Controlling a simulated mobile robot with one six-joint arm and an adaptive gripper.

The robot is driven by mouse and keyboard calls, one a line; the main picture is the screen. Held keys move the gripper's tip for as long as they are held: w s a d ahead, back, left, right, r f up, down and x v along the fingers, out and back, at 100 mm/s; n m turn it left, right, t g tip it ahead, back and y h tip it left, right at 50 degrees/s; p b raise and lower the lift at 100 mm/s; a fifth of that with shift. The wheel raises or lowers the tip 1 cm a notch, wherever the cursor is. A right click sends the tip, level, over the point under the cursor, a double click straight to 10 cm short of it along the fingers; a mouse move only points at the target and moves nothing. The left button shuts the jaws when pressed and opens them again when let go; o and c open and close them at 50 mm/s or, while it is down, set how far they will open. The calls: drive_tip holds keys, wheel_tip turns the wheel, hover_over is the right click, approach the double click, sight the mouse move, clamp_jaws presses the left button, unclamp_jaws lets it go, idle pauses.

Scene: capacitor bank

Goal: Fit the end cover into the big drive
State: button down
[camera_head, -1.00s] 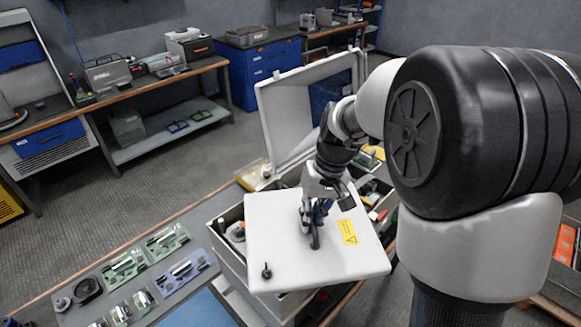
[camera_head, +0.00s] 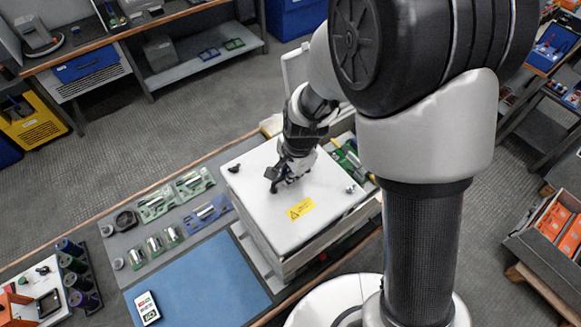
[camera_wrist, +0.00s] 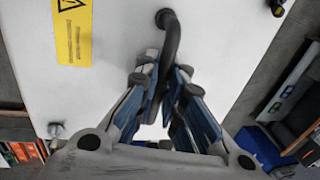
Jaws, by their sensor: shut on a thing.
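The end cover (camera_head: 315,190) is a light grey panel with a yellow warning label (camera_head: 300,209), dark corner knobs and a dark curved handle. My gripper (camera_head: 276,181) is shut on that handle (camera_wrist: 168,32), which stands between the blue-padded fingers in the wrist view. The cover lies over a light grey open box (camera_head: 268,252), which appears to be the big drive. Much of the box opening is hidden under the cover. I cannot tell whether the cover is seated or just above the rim. Green parts (camera_head: 347,160) show beside the cover's right rear edge.
The bench left of the box holds several electronic parts (camera_head: 155,203) and a blue mat (camera_head: 195,285). A raised lid (camera_head: 296,66) stands behind the arm. A yellow bin (camera_head: 33,125) is on the floor at left. Orange trays (camera_head: 560,225) are at right.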

sight(290, 186)
drive_tip(key=shift+w+f+b, duration=0.1)
drive_tip(key=shift+f+b, duration=2.2)
drive_tip(key=shift+f, duration=0.35)
drive_tip(key=shift+f+b, duration=0.55)
drive_tip(key=shift+f, duration=0.2)
drive_tip(key=c, duration=1.6)
unclamp_jaws()
drive_tip(key=shift+r, duration=0.1)
